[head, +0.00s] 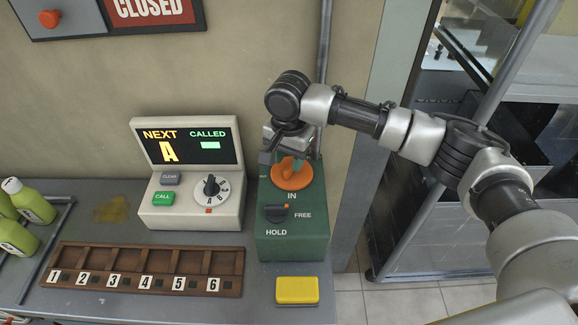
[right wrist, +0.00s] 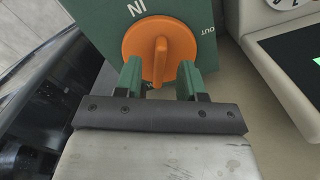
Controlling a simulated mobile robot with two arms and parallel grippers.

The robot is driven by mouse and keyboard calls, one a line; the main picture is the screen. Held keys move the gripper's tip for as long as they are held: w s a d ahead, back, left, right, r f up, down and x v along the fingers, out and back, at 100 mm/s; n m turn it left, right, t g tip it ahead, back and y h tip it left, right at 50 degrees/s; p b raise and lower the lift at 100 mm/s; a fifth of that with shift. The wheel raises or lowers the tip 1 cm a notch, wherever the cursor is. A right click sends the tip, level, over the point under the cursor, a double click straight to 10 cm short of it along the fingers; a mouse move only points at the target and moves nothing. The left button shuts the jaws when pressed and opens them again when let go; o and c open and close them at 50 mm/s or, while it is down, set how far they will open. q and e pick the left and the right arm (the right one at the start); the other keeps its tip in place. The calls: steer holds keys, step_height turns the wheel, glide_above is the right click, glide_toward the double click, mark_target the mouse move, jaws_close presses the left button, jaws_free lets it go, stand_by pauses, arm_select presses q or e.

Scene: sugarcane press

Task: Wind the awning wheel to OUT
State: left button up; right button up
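The orange awning wheel (head: 291,178) sits on a green box (head: 292,240), with the label IN below it in the head view. In the right wrist view the wheel (right wrist: 160,53) has a raised grip bar, with IN at upper left and OUT at right. The bar's upper end points between the two labels. My right gripper (right wrist: 159,80) is open; its green fingers are at either side of the bar's near end, with gaps visible. In the head view the right gripper (head: 289,161) partly hides the wheel. My left gripper is not in view.
A black switch (head: 275,213) on the green box has its orange tip toward FREE; HOLD is lower. A yellow block (head: 297,290) lies in front. A white caller console (head: 191,180) stands close at left, behind a numbered wooden rack (head: 145,270). Green bottles (head: 33,205) are far left.

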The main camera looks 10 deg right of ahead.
mark_target(288, 167)
steer(key=shift+f, duration=1.8)
jaws_close()
